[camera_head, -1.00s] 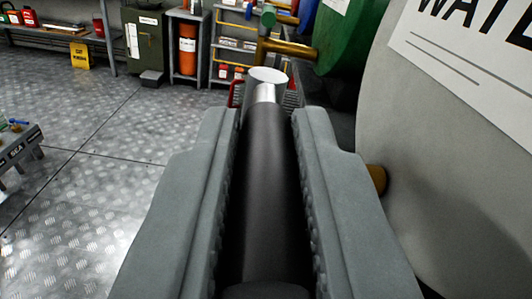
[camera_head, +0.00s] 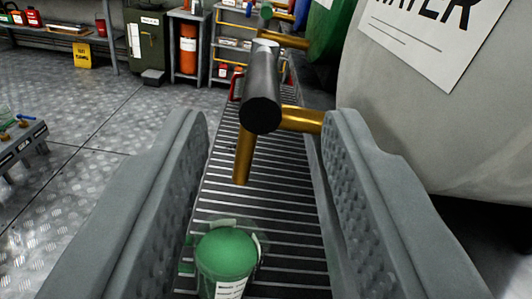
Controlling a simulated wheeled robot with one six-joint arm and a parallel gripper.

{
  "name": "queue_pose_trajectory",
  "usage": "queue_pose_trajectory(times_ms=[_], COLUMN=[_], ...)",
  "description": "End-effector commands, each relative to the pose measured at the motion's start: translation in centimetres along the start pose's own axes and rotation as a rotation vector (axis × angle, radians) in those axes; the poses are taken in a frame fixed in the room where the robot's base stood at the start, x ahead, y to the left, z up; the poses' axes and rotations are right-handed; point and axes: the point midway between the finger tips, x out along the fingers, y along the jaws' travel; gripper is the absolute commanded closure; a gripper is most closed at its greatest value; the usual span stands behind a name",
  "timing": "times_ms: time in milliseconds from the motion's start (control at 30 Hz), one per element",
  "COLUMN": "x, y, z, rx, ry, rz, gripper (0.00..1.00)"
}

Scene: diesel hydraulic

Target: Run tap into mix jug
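A brass tap (camera_head: 302,119) comes out of the pale tank marked WATER (camera_head: 360,100) on the right. Its spout (camera_head: 243,160) points down, and no stream shows below it. The tap's black lever (camera_head: 261,95) has a silver far end and points away from me. My gripper (camera_head: 268,122) is open, its ribbed fingers well apart on either side of the tap; neither visibly touches the lever. A clear jug with a green inside (camera_head: 226,250) and a white label stands low in front, below the spout and nearer to me. I cannot tell its fill level.
The jug stands on a slatted grating (camera_head: 285,200). A green drum (camera_head: 330,30) with another brass tap is behind. A low grey stand (camera_head: 22,145) is on the left. Shelves, an orange cylinder (camera_head: 188,50) and a cabinet line the back.

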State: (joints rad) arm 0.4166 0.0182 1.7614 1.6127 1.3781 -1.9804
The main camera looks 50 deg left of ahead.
Motion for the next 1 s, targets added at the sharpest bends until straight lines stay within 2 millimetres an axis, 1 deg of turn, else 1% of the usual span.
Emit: queue_pose_trajectory(times_ms=[33,300,500,600,700,1000], x=[-1.0,-6.0,-8.9,-9.8,-10.4,-10.7], y=[0.1,0.1,0.1,0.1,0.0,0.0], z=[0.0,0.1,0.1,0.1,0.1,0.0], rx=[0.0,0.001,0.001,0.0,0.0,0.0], ry=[-0.001,-0.001,0.0,-0.001,0.0,0.0], rz=[0.002,0.003,0.001,0.001,-0.001,-0.001], gripper=[0.62,0.62,0.62,0.62,0.62,0.62])
